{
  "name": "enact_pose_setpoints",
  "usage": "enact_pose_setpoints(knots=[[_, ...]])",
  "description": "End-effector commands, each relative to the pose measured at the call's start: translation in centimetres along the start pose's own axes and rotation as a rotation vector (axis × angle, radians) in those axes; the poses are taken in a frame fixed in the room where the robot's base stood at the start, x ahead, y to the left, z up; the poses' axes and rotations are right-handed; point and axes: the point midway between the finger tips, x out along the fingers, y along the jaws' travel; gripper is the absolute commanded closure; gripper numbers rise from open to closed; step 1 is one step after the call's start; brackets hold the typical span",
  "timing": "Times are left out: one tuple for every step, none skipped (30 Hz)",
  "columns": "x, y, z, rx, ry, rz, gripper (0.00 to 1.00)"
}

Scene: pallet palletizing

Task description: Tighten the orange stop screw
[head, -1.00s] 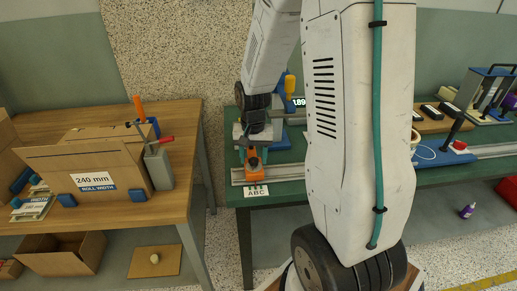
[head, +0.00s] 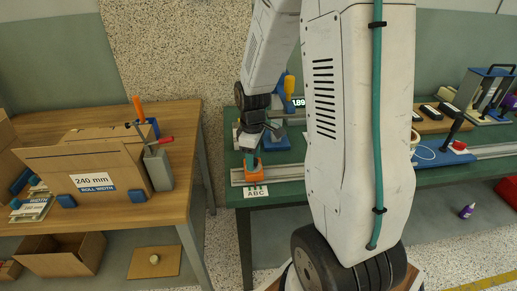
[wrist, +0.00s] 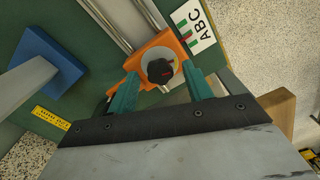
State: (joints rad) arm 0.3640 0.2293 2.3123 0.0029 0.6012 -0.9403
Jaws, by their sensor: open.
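The orange stop (head: 254,175) sits on the left end of a metal rail on the green bench. In the wrist view the orange stop (wrist: 137,60) carries a round black screw knob (wrist: 160,71) with a red mark. My gripper (wrist: 159,80) is open, with one teal finger to each side of the knob; whether they touch it I cannot tell. In the head view my gripper (head: 251,160) is just above the stop and hides the knob.
The metal rail (wrist: 104,22) runs away from the stop. An ABC card (head: 256,191) lies at the bench's front edge. A blue block (wrist: 46,60) stands near the gripper. A wooden table with cardboard (head: 178,150) is to the left.

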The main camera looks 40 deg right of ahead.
Motion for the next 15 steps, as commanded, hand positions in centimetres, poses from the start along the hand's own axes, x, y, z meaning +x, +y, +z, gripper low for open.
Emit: enact_pose_setpoints(knots=[[-1.4,0.2,-0.1,0.009,0.005,0.007,0.50],[-2.1,0.2,-0.1,0.010,0.005,0.007,0.50],[-2.9,0.2,-0.1,0.011,0.005,0.007,0.50],[-3.5,0.1,-0.1,0.011,0.004,0.007,0.50],[-4.1,0.1,-0.1,0.011,0.004,0.007,0.50],[-4.9,0.1,-0.1,0.012,0.004,0.006,0.50],[-5.5,0.1,-0.1,0.012,0.004,0.006,0.50],[-6.1,0.1,-0.1,0.012,0.003,0.006,0.50],[-6.9,0.1,-0.1,0.012,0.004,0.006,0.50],[-7.5,0.1,-0.1,0.013,0.004,0.007,0.50],[-8.1,0.1,-0.1,0.013,0.003,0.006,0.50],[-8.9,0.1,-0.1,0.013,0.003,0.006,0.50],[-9.5,0.1,-0.1,0.013,0.003,0.006,0.50],[-10.1,0.1,-0.1,0.013,0.003,0.007,0.50],[-10.9,0.1,-0.1,0.013,0.003,0.007,0.50]])
